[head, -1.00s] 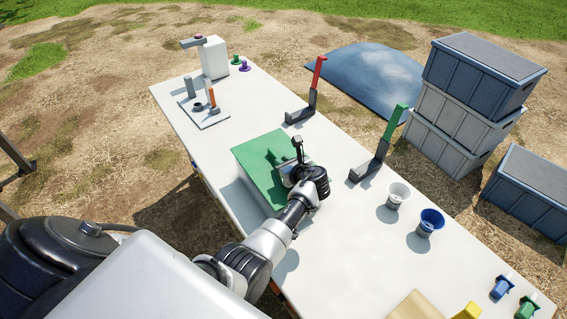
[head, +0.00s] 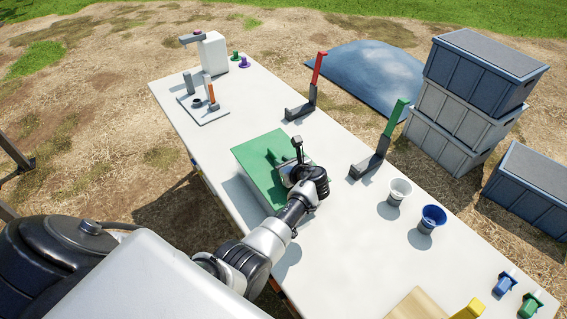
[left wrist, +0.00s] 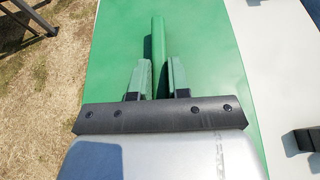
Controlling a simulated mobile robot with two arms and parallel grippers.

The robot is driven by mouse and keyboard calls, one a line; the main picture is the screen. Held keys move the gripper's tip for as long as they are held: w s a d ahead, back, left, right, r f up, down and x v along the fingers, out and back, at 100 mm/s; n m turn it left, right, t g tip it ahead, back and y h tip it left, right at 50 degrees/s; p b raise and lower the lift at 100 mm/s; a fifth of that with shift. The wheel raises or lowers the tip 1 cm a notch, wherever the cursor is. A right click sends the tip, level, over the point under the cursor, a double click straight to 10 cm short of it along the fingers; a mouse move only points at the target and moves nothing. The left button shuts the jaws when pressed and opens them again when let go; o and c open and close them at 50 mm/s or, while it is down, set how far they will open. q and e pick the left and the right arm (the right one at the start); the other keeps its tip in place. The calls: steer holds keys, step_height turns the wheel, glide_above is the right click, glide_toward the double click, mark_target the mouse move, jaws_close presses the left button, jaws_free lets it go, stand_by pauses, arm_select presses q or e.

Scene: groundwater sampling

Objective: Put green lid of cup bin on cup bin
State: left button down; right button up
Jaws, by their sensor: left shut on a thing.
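The green lid (head: 262,160) is a flat green panel over the white table's left side in the head view. It fills much of the left wrist view (left wrist: 205,50), where a raised green handle bar (left wrist: 158,40) runs along it. My left gripper (head: 288,172) is over the lid; in the left wrist view its two fingers (left wrist: 157,78) stand on either side of the handle, shut on it. A shadow falls on the table beside the lid. The cup bin cannot be made out; whatever is under the lid is hidden. My right gripper is in neither view.
On the white table (head: 340,230) stand a red-handled holder (head: 318,70), a green-handled holder (head: 392,120), a white cup (head: 399,190) and a blue cup (head: 432,218). A device on a plate (head: 205,108) stands at the far end. Stacked crates (head: 460,115) stand beyond the table.

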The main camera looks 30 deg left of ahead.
arm_select(q)
steer(key=shift+f, duration=0.15)
steer(key=c, duration=1)
jaws_free()
steer(key=p+v, duration=0.7)
steer(key=v, duration=0.3)
steer(key=shift+a, duration=0.1)
steer(key=shift+s+d, duration=0.2)
steer(key=shift+d, duration=0.25)
